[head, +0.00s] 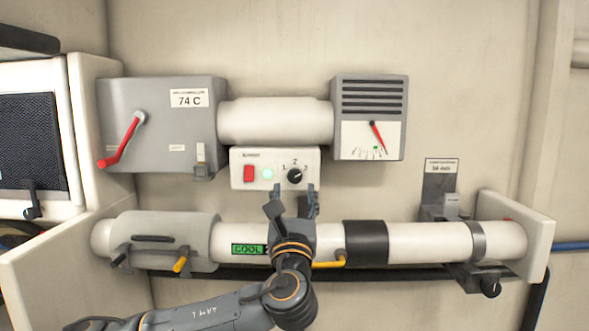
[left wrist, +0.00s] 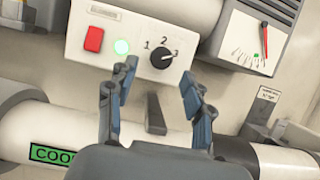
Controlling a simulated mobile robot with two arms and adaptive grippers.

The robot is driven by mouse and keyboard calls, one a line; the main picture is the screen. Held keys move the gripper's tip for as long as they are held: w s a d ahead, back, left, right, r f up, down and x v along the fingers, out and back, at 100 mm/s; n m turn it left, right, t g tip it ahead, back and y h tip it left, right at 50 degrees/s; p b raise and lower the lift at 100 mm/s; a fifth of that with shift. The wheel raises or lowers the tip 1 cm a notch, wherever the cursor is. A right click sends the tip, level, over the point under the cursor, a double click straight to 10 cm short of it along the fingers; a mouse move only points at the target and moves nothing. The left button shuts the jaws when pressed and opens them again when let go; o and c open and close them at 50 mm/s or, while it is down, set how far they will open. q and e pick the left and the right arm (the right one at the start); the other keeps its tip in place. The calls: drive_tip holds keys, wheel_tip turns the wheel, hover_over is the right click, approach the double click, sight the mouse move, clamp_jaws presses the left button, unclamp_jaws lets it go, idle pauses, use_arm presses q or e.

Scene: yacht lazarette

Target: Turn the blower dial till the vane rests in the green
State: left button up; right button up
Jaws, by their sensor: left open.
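The blower dial (head: 295,176) is a black round knob on a white panel (head: 270,184); it also shows in the left wrist view (left wrist: 162,54). Its white mark points right, at or near the 3. The vane gauge (head: 371,139) is a white face with a red vane (head: 378,134), also in the left wrist view (left wrist: 265,40). My left gripper (head: 293,199) is open and empty just below the dial, fingers pointing at the panel, apart from the knob (left wrist: 157,77). My right gripper is out of view.
A red switch (head: 248,173) and lit green lamp (head: 267,174) sit left of the dial. A white pipe (head: 420,240) with a COOL label (head: 247,249) runs below. A grey box with a red lever (head: 122,140) is at upper left.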

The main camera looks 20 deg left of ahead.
sight(295, 179)
use_arm(q)
drive_tip(key=shift+p+x, duration=0.85)
drive_tip(key=shift+x, duration=1.5)
clamp_jaws()
